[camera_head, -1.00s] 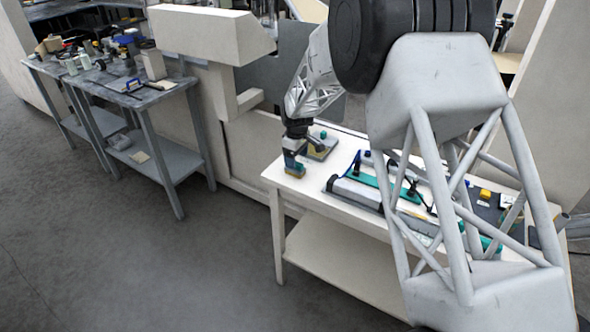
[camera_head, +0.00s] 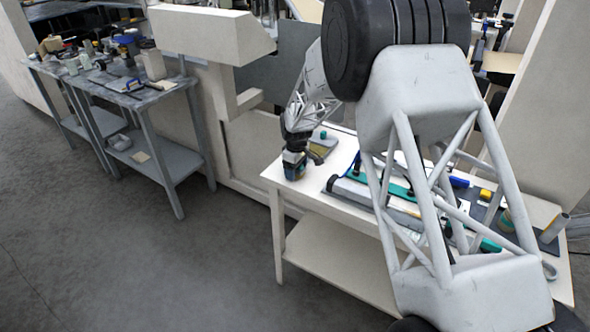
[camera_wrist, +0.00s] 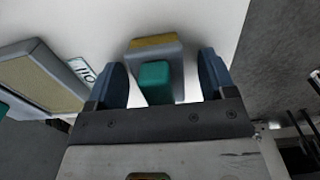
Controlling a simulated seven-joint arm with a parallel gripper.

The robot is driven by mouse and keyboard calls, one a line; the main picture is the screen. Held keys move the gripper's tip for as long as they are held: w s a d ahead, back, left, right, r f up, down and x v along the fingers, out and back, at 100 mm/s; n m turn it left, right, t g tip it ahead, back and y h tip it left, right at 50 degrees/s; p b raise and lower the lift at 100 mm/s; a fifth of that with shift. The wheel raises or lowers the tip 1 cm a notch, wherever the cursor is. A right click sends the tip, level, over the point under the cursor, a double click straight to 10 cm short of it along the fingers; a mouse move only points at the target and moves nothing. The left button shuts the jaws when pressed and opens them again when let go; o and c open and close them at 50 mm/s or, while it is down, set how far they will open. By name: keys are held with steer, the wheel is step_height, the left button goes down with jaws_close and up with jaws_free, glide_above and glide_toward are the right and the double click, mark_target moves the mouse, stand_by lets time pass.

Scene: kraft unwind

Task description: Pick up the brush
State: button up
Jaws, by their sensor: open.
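The brush (camera_wrist: 154,45) has a grey body, a yellow strip along its far edge and a teal grip. In the wrist view it lies between the two dark blue fingers of my gripper (camera_wrist: 162,80), with gaps on both sides. The teal grip points toward the palm. In the head view my gripper (camera_head: 295,166) is open, low over the left end of the white table (camera_head: 350,215). The brush is mostly hidden behind the fingers there. I cannot tell how far down the fingers reach around it.
A grey-framed tan pad (camera_wrist: 40,78) and a small printed label (camera_wrist: 82,70) lie left of the fingers in the wrist view. A long grey and teal tool (camera_head: 375,190) lies mid-table. The table edge is close on the right in the wrist view.

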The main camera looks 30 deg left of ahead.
stand_by(0.3)
steer(key=c, duration=1.1)
steer(key=shift+r, duration=0.15)
steer(key=shift+r, duration=1.45)
steer(key=shift+s+d+r, duration=0.2)
steer(key=shift+r, duration=0.05)
steer(key=s+d+r, duration=0.1)
steer(key=s+d, duration=0.9)
steer(key=s, duration=0.1)
steer(key=shift+s+d+r, duration=0.15)
steer(key=shift+d, duration=0.05)
